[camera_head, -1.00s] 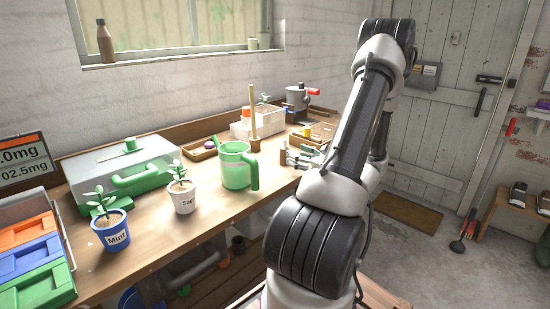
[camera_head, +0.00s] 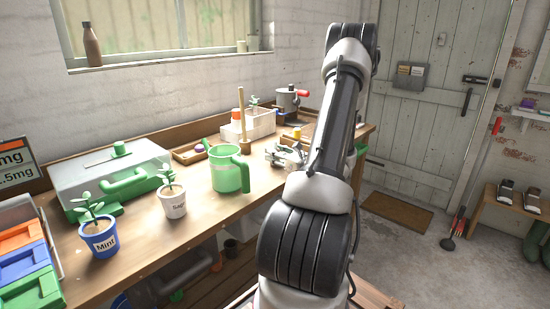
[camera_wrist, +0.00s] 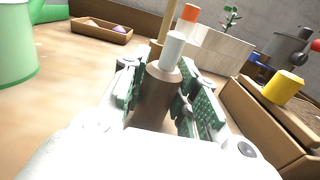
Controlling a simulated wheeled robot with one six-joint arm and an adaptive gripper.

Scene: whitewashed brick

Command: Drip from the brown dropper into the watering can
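The brown dropper (camera_wrist: 155,98), with a pale grey top (camera_wrist: 172,50), stands upright between the green-padded fingers of my gripper (camera_wrist: 160,97) in the wrist view. The pads lie against both its sides, and its lower end is hidden. In the head view my gripper (camera_head: 285,154) is low over the bench, partly behind my arm. The green watering can (camera_head: 226,172) stands on the bench to the left of my gripper, its handle toward the gripper. Its edge also shows at the left of the wrist view (camera_wrist: 15,45).
A wooden tray (camera_wrist: 100,32) lies behind. A white box (camera_head: 262,124) with a seedling and a wooden crate (camera_wrist: 265,115) with a yellow-topped item stand nearby. Sage (camera_head: 173,205) and Mint (camera_head: 99,240) pots stand left of the can. Bare bench lies between can and gripper.

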